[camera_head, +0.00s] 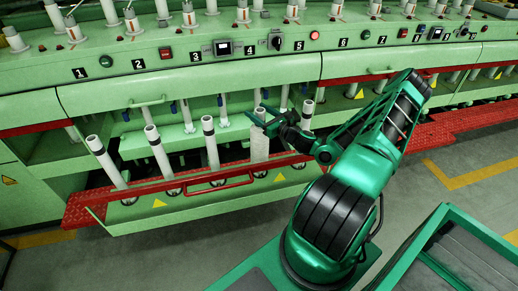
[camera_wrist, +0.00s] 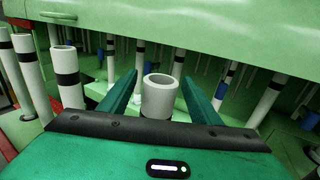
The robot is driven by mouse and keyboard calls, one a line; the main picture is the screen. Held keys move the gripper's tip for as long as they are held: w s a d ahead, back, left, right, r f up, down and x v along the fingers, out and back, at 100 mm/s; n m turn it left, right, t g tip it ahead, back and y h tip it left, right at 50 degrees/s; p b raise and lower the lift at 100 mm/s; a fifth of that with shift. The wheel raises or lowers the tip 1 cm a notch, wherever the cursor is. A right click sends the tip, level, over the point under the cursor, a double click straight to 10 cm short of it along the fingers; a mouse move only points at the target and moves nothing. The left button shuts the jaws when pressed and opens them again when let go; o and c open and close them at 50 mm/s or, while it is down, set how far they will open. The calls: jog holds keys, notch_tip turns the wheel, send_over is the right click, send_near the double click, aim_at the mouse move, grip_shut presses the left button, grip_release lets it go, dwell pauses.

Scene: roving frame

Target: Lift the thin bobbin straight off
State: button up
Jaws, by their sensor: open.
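A pale grey tube-shaped bobbin (camera_head: 260,150) stands upright in the row on the green machine, fourth from the left. In the wrist view the green fingers of my gripper (camera_wrist: 160,77) stand apart, one on each side of the bobbin, with a gap visible at least on the left. The bobbin's lower part is hidden by my gripper in the wrist view. I cannot tell whether it is the thin one.
White black-banded tubes stand on both sides: one on the left (camera_head: 211,145), one on the right (camera_head: 307,112), and others farther left. A red-handled green front panel (camera_head: 235,199) lies below. The machine's long green beam (camera_head: 200,82) overhangs behind. A green cart (camera_head: 440,215) stands at right.

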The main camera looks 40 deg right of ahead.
jog(key=w, duration=0.2)
jog(key=shift+w+a, duration=0.1)
jog(key=shift+w, duration=0.25)
grip_shut()
jog(key=shift+r, duration=0.1)
notch_tip(320, 180, up, 27)
dwell(2.9)
dwell(0.3)
jog(key=shift+s, duration=0.1)
